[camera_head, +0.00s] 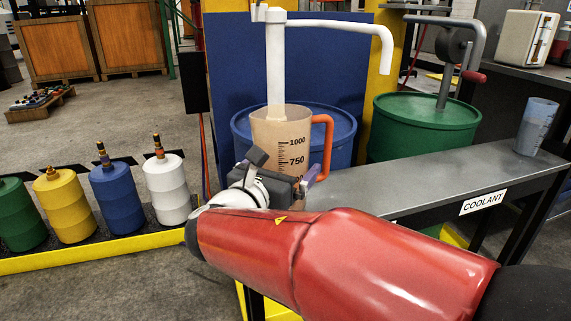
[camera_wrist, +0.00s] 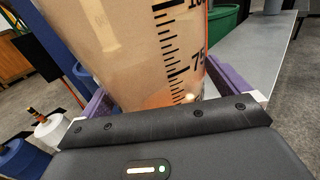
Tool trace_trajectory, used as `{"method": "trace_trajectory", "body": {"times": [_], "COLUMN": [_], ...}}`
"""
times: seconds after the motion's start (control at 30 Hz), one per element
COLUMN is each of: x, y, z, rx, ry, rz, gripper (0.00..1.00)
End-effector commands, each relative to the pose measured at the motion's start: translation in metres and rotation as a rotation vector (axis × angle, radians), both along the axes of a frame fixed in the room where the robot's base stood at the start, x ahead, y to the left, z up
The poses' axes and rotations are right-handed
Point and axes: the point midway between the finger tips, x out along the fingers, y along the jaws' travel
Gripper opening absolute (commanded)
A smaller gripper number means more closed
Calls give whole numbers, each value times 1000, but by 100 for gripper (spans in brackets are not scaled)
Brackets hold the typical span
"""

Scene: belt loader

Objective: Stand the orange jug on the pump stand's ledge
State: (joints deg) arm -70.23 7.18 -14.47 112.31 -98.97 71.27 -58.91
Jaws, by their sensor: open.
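The orange jug (camera_head: 283,132) is a clear, tan-tinted measuring jug with an orange handle (camera_head: 326,135) on its right. It stands upright at the left end of the grey ledge (camera_head: 420,172) in the head view. My gripper and arm hide its base, so I cannot tell whether it touches the ledge. In the wrist view the jug (camera_wrist: 130,45) fills the space between the purple fingers of my gripper (camera_wrist: 155,82). The fingers are open, one on each side of the jug's lower body. The ledge (camera_wrist: 250,60) shows to the right there.
A blue drum (camera_head: 341,130) with a white pump (camera_head: 276,60) stands behind the jug. A green drum (camera_head: 424,125) with a crank pump is right of it. A bluish jug (camera_head: 536,127) stands at the ledge's right end. The ledge between the jugs is clear.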

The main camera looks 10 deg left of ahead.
Motion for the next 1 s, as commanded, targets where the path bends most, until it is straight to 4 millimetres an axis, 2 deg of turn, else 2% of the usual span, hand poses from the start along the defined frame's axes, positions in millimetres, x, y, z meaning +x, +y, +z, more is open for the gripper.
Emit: {"method": "trace_trajectory", "body": {"times": [0.3,0.5,0.7,1.0], "x": [-67,-96,-107,-107], "y": [17,23,26,25], "z": [1,1,0,0], "rx": [0,0,0,0], "ry": [1,1,0,1], "rz": [5,3,2,1], "gripper": [100,100,100,100]}}
